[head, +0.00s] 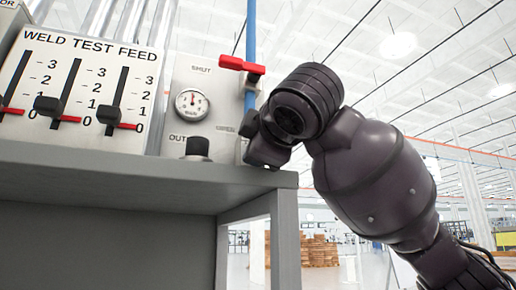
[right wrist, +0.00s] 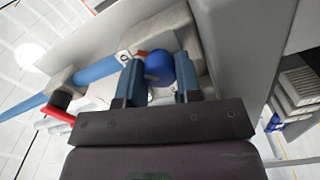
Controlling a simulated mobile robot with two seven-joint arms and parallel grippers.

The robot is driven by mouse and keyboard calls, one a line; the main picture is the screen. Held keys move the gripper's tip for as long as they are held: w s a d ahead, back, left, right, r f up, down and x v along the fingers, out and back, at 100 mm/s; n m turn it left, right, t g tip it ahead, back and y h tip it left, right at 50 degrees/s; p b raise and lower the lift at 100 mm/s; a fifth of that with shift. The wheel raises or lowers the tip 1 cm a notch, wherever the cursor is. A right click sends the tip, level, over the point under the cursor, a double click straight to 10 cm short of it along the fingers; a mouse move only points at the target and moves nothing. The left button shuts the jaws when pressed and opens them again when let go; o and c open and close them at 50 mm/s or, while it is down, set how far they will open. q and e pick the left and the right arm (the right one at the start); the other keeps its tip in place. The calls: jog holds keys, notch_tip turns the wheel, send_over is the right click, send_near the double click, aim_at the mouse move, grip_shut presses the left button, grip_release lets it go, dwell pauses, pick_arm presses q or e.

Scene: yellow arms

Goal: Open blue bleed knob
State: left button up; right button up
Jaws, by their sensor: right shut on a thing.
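The blue bleed knob (right wrist: 159,67) shows in the right wrist view, between the two fingers of my right gripper (right wrist: 160,82). The fingers are shut on it, one on each side. In the head view my right gripper (head: 256,138) is at the right edge of the panel, beside the blue pipe (head: 250,95); the knob is hidden there behind the gripper and wrist. My left gripper is in neither view.
A red valve handle (head: 240,64) sits on the pipe above my right gripper. A grey shelf (head: 150,178) lies below. Open hall is to the right.

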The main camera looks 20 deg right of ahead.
dwell(0.3)
jog(key=o, duration=0.9)
